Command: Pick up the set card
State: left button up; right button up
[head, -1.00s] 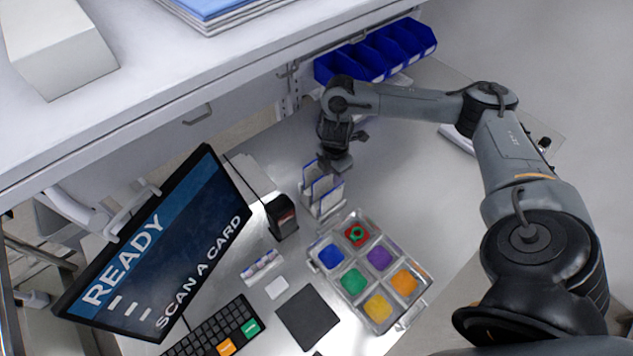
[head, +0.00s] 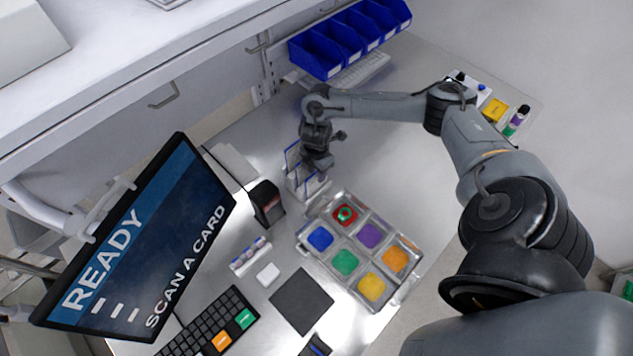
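Several upright cards with blue edges (head: 293,154) stand in a small clear-grey rack (head: 297,187) behind the tray; I cannot tell which one is the set card. My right gripper (head: 319,168) points down right over the rack, at the tops of the cards. Its fingers are small and partly hidden by the wrist, so I cannot tell whether they are open or touching a card. My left gripper is out of view.
A monitor (head: 150,235) reads "READY, SCAN A CARD". A black card reader (head: 267,203) stands left of the rack. A metal tray (head: 408,286) with coloured compartments lies in front, beside a dark mat (head: 301,302) and keyboard (head: 208,326). Blue bins (head: 345,42) line the back.

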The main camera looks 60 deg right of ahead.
jog(key=shift+f, duration=0.3)
grip_shut()
